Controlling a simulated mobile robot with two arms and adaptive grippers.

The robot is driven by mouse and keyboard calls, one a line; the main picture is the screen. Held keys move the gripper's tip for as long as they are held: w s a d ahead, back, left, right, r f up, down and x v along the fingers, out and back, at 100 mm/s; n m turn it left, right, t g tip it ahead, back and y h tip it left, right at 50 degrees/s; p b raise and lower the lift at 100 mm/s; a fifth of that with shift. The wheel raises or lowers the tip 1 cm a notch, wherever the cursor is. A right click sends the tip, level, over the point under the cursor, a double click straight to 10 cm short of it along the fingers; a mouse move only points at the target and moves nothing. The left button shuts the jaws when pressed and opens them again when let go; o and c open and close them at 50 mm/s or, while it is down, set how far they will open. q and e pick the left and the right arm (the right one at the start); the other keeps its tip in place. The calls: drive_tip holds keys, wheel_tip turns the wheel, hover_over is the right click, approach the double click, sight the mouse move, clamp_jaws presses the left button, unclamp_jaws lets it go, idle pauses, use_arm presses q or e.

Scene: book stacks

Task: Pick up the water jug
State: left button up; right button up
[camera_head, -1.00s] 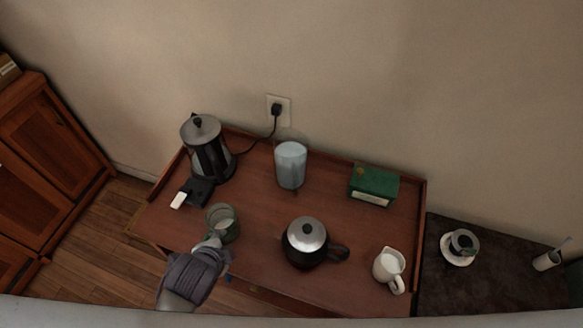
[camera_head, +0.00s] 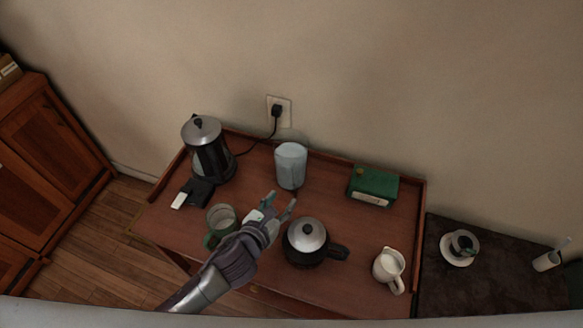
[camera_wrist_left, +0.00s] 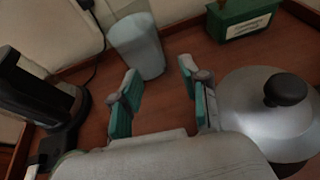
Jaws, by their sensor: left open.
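The water jug (camera_head: 290,166) is a clear, pale blue-tinted vessel standing upright near the back middle of the wooden table. It also shows in the left wrist view (camera_wrist_left: 137,45), just beyond the left finger. My left gripper (camera_head: 281,204) is open and empty, in front of the jug and apart from it. In the left wrist view its two fingers (camera_wrist_left: 160,92) are spread with bare table between them. My right gripper is not in view.
A dark teapot with a silver lid (camera_head: 306,240) stands close right of my gripper. A green mug (camera_head: 221,219) is close left. An electric kettle (camera_head: 207,150), a green box (camera_head: 373,186) and a white creamer (camera_head: 389,267) share the table (camera_head: 335,200).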

sight(295, 186)
use_arm(q)
drive_tip(key=x, duration=0.8)
drive_tip(key=shift+d+r, duration=0.1)
drive_tip(key=shift+d, duration=0.15)
clamp_jaws()
drive_tip(key=shift+r, duration=0.2)
